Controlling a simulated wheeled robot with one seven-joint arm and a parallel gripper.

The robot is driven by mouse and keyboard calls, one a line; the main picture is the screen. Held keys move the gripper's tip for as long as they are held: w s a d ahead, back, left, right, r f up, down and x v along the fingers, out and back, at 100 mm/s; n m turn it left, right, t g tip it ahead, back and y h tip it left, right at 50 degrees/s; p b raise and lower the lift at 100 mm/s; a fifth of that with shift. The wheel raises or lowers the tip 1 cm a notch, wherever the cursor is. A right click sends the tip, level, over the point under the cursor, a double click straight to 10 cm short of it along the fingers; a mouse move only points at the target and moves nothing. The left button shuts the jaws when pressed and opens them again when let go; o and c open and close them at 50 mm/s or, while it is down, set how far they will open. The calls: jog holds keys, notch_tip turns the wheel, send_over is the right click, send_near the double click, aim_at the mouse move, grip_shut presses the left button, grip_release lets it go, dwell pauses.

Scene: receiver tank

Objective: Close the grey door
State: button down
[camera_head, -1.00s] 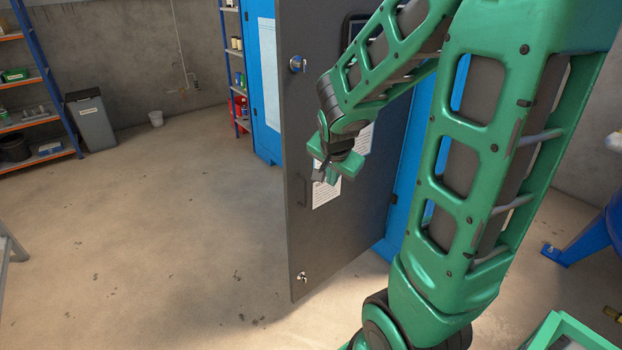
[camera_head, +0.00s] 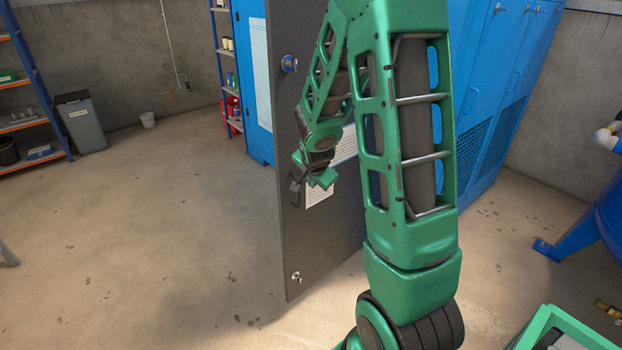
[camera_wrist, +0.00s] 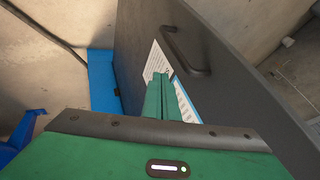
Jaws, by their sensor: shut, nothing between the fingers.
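The grey door (camera_head: 325,235) stands open, swung out from the blue cabinet (camera_head: 500,100). It carries two round silver locks, one high and one low, and white paper sheets. In the wrist view the door (camera_wrist: 235,85) fills the middle and right, with its dark bar handle (camera_wrist: 183,55) just beyond my fingers. My gripper (camera_head: 297,190) is shut and empty in front of the door's face, close to the handle, which it partly hides in the head view. I cannot tell whether the fingers touch the door.
Shelves (camera_head: 30,90) are at the left. A blue stand (camera_head: 585,225) and a green crate (camera_head: 565,330) are at the right. The floor left of the door is clear.

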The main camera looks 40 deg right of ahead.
aim_at(304, 181)
jog(key=shift+w+f, duration=0.2)
jog(key=shift+w, duration=0.95)
jog(key=shift+w+f, duration=0.2)
jog(key=shift+w, duration=0.9)
jog(key=shift+d, duration=0.1)
